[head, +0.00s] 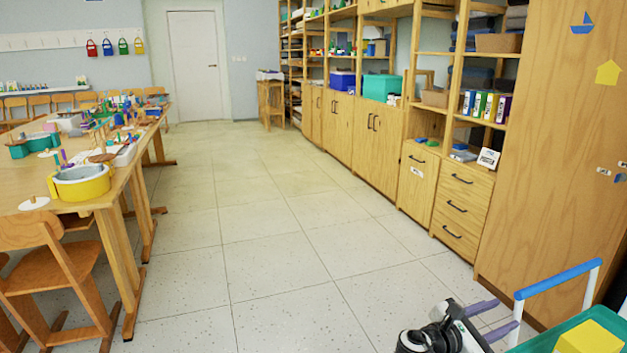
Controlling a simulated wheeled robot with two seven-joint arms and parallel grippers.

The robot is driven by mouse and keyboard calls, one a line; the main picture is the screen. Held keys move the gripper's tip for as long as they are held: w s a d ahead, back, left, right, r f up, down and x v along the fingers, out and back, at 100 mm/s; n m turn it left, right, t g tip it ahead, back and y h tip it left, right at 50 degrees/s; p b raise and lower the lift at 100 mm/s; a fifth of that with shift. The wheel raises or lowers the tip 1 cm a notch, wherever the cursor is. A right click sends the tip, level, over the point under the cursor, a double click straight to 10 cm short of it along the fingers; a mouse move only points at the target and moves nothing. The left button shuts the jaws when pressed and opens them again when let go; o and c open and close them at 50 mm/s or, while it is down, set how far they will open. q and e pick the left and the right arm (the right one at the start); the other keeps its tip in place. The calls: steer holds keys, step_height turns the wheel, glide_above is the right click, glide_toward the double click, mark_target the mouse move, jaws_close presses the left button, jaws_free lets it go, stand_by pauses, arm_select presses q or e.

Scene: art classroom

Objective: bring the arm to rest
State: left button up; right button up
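My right gripper (507,313) is low at the bottom right of the head view. Its two purple-grey fingers point to the right and stand apart, with nothing visible between them. It is just left of a cart's blue handle (558,279); I cannot tell whether they touch. My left gripper and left arm are not in view.
A green tray (541,343) on the cart holds a yellow block (588,338). Wooden cabinets (376,129) line the right wall. A long table (97,197) with craft things and chairs (48,255) is on the left. The tiled floor (255,215) between is clear.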

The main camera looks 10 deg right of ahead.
steer(key=s+a+f+m+t+y+p, duration=0.1)
steer(key=s+a+f+m+y+p, duration=0.15)
steer(key=s+a+f+y, duration=0.5)
steer(key=s+a+f+m+t+y+p, duration=0.1)
steer(key=s+a+f+m+y+p, duration=0.2)
steer(key=s+a+f, duration=0.55)
steer(key=s+a+r+m+t+y+p, duration=0.1)
steer(key=s+a+r+m+y, duration=0.1)
steer(key=s+a+m+y, duration=0.2)
steer(key=s+a+r+m+t+y+p, duration=0.1)
steer(key=s+a+r+m+y+p, duration=0.1)
steer(key=s+a+m, duration=0.4)
steer(key=s+a+r+y, duration=0.1)
steer(key=a+y, duration=0.1)
steer(key=a, duration=0.2)
steer(key=shift+s, duration=0.35)
steer(key=shift+m, duration=0.25)
steer(key=shift+c, duration=0.6)
